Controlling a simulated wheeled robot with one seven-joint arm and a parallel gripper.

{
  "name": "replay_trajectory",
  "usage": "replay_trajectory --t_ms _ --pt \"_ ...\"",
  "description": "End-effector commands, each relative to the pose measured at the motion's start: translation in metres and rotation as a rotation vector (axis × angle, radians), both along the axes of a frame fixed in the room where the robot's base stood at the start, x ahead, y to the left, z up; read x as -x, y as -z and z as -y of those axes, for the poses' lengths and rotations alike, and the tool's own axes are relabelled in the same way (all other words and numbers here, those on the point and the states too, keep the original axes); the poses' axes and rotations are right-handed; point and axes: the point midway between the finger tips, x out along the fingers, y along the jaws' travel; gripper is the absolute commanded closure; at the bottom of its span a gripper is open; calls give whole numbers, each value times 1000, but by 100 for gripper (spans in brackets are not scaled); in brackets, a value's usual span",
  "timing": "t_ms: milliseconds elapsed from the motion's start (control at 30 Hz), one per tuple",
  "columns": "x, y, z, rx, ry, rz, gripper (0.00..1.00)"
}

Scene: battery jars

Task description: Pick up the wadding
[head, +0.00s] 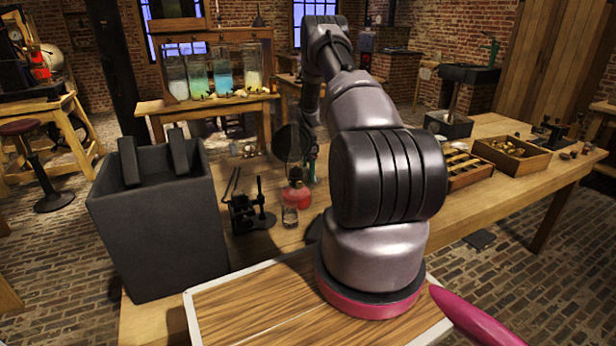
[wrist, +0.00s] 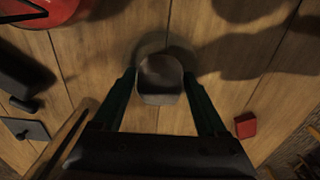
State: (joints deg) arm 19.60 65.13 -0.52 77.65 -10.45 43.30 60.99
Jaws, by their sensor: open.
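A small rounded grey-brown piece (wrist: 160,84), which looks like the wadding, is over the wooden tabletop in the wrist view. My gripper (wrist: 159,76) is open, with one dark green finger on each side of this piece. I cannot tell whether either finger touches it. In the head view my own arm hides most of the gripper, and I cannot make out the wadding there.
A red vessel (wrist: 48,8) is at the wrist view's upper left, and a small red block (wrist: 245,125) lies right of the gripper.

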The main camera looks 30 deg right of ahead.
Motion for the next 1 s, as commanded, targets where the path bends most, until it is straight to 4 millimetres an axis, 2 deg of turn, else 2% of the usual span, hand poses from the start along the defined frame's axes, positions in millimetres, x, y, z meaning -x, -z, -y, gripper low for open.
replay_trajectory --t_ms 100,267,300,367,400,500,767,867,1000 --pt "0 10 0 0 0 1 25" --pt "0 10 0 0 0 1 25" --pt "0 10 0 0 0 1 29" --pt "0 10 0 0 0 1 52" --pt "0 10 0 0 0 1 67" --pt "0 10 0 0 0 1 100" --pt "-1 6 0 1 0 2 100" --pt "-1 -7 0 1 0 3 100" --pt "-1 -35 0 2 1 4 100"
